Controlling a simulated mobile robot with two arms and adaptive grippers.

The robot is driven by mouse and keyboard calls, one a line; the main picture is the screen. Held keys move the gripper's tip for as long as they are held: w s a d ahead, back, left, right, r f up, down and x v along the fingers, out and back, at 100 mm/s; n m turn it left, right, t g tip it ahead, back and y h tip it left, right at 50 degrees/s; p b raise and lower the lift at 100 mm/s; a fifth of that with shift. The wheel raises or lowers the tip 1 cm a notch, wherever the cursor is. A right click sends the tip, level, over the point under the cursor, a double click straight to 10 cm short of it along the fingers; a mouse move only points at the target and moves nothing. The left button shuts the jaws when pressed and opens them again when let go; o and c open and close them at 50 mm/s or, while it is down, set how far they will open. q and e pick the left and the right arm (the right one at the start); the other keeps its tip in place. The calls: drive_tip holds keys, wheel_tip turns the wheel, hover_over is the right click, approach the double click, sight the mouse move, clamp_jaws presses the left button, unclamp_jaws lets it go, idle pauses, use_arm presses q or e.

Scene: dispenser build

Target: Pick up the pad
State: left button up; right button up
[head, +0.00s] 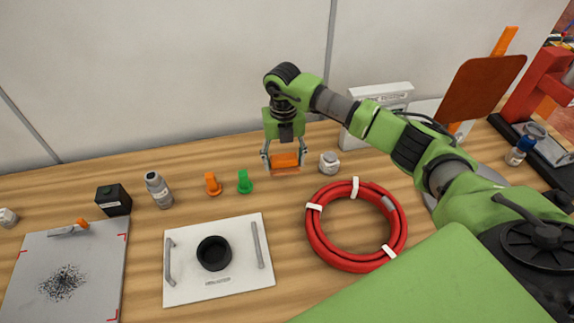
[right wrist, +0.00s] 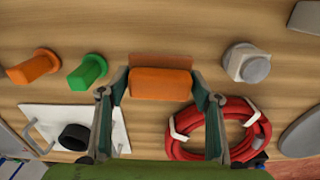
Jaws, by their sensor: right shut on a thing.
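The pad is an orange block (head: 285,160) with a thin, lighter brown edge. It is near the back middle of the wooden table. My right gripper (head: 285,153) points down and is shut on it, one finger at each end. In the right wrist view the pad (right wrist: 160,84) spans the gap between the two fingers (right wrist: 160,95). I cannot tell for sure whether the pad is clear of the tabletop. My left gripper is not in view.
A coiled red hose (head: 318,243) lies in front. Green (head: 245,182) and orange (head: 212,184) plugs stand to the left. A white plate (head: 190,288) with handles lies front left. The wall is close behind.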

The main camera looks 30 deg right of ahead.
sight(277, 171)
drive_tip(key=a+r, duration=0.1)
drive_tip(key=r, duration=0.1)
drive_tip(key=s+a+r+b, duration=0.1)
drive_tip(key=a, duration=0.1)
drive_tip(key=shift+s+r, duration=0.2)
drive_tip(key=shift+r, duration=0.2)
drive_tip(key=s+a+r+b, duration=0.2)
drive_tip(key=s+a+r, duration=0.2)
drive_tip(key=a, duration=0.3)
drive_tip(key=shift+s+a+r, duration=0.15)
drive_tip(key=shift+s+a, duration=0.2)
drive_tip(key=shift+s, duration=0.05)
drive_tip(key=shift+o, duration=0.6)
